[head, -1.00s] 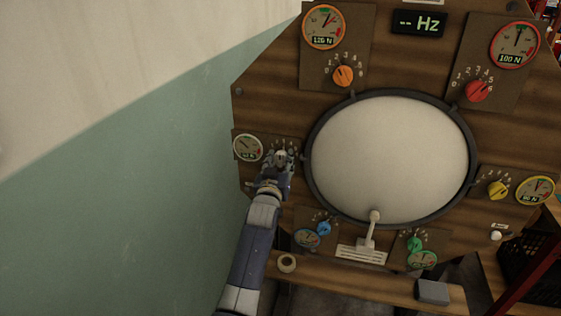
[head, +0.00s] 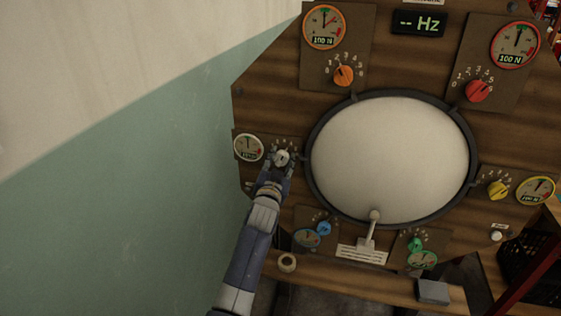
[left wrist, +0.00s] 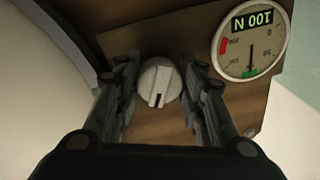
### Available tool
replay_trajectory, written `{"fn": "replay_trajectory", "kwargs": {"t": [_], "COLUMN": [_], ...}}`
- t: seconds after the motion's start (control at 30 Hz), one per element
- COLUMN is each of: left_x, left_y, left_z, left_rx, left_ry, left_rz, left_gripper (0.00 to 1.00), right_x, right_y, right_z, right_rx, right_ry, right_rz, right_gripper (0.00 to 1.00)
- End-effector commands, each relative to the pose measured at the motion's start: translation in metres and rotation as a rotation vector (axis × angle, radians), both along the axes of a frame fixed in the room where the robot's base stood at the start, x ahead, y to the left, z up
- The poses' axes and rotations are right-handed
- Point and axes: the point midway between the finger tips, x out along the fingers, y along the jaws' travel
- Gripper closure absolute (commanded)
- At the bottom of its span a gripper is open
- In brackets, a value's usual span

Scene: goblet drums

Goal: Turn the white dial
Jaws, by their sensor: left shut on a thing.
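The white dial (head: 281,157) is on the wooden panel, left of the round drum head. My left gripper (head: 280,163) is at it, with its arm reaching up from below. In the left wrist view the white dial (left wrist: 160,82) lies between the two fingers of my left gripper (left wrist: 163,90), which are closed on its sides. Its dark pointer slot faces the bottom of that view. The white-rimmed gauge (head: 249,147) is just left of the dial; in the left wrist view the gauge (left wrist: 252,45) shows its needle and a 100 N label. My right gripper is not in view.
The drum head (head: 390,155) with its dark rim fills the panel's middle. Orange (head: 344,76), red (head: 477,91), yellow (head: 498,189), blue (head: 323,228) and green (head: 415,244) dials surround it. A tape roll (head: 287,263) sits on the ledge below. A wall is at left.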

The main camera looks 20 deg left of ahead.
Motion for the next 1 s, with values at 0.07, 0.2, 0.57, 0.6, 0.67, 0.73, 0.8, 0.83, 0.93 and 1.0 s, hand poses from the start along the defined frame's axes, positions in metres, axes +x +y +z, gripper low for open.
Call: {"fn": "replay_trajectory", "kwargs": {"t": [0.07, 0.2, 0.57, 0.6, 0.67, 0.73, 0.8, 0.83, 0.93, 1.0], "left_x": [0.0002, 0.0002, 0.0003, 0.0003, 0.0003, 0.0002, 0.0002, 0.0002, 0.0001, -0.0001], "left_y": [0.0003, 0.0003, 0.0004, 0.0004, 0.0004, 0.0004, 0.0003, 0.0003, 0.0003, 0.0003], "left_z": [-0.0006, -0.0004, -0.0002, -0.0001, -0.0001, -0.0001, 0.0000, 0.0000, 0.0001, 0.0001], "left_rx": [0.021, 0.043, 0.047, 0.047, 0.047, 0.047, 0.046, 0.046, 0.046, 0.046], "left_ry": [0.003, 0.002, 0.003, 0.003, 0.003, 0.002, 0.001, 0.001, 0.001, 0.001], "left_rz": [0.000, 0.000, 0.000, 0.000, 0.000, 0.001, 0.001, 0.001, 0.001, 0.001], "left_gripper": [0.87, 0.87, 0.87, 0.61, 0.47, 0.43, 0.43, 0.43, 0.43, 0.43], "right_x": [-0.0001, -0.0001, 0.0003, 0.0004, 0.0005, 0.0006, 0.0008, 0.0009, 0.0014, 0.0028], "right_y": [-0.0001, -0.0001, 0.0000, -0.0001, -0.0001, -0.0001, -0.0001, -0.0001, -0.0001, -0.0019], "right_z": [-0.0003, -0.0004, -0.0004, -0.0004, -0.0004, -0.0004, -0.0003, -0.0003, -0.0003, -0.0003], "right_rx": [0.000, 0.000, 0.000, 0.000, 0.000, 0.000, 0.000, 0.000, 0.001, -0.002], "right_ry": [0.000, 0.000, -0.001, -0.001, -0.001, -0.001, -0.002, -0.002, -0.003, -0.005], "right_rz": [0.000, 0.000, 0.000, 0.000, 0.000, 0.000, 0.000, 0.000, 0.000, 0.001], "right_gripper": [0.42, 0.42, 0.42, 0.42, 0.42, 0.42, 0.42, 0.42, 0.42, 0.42]}}
